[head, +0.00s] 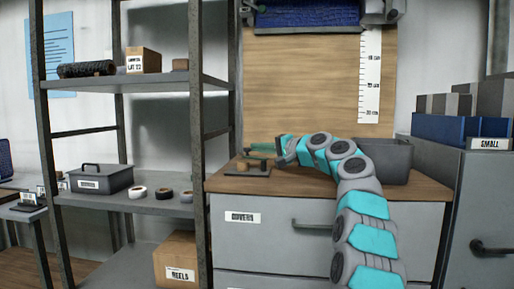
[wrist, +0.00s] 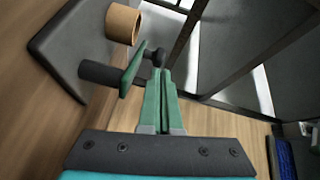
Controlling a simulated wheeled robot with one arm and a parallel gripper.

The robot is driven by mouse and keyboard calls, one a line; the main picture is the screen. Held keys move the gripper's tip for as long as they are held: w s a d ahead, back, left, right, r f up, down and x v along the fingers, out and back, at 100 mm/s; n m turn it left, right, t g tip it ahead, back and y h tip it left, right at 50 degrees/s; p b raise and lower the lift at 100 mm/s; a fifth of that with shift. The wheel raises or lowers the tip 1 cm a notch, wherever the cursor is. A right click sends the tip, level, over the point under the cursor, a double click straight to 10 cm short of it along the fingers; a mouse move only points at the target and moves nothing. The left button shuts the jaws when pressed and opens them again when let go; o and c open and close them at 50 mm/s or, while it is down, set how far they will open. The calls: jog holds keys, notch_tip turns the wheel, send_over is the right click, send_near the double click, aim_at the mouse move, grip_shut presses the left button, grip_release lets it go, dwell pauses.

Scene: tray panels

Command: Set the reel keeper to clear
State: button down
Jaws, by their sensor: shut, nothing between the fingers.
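A dark base plate (head: 240,173) lies on the wooden counter at its left end; it also shows in the wrist view (wrist: 62,48). A tan reel (wrist: 122,23) stands on it. A dark round post (wrist: 97,72) rises beside the reel, with a green bar (wrist: 133,72), seemingly the reel keeper, at its end. A black knob (wrist: 158,58) sits by the bar's far end. My gripper (wrist: 163,76) is shut and empty, its fingertips close to the bar and knob; I cannot tell whether they touch. In the head view my gripper (head: 252,152) is over the plate.
A metal shelf post (head: 236,80) stands just left of the plate. A grey bin (head: 382,165) is at the counter's right. A drawer marked COVERS (head: 270,230) is below. Shelves on the left hold rolls, boxes and a dark case (head: 100,180).

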jog(key=shift+s+a+p, duration=0.1)
jog(key=shift+s+p, duration=0.05)
jog(key=shift+p, duration=0.15)
jog(key=shift+s+a, duration=0.15)
jog(key=shift+a, duration=0.05)
dwell(0.6)
jog(key=shift+s+d, duration=0.1)
dwell(1.3)
jog(key=shift+b+v, duration=0.6)
jog(key=shift+v, duration=3.2)
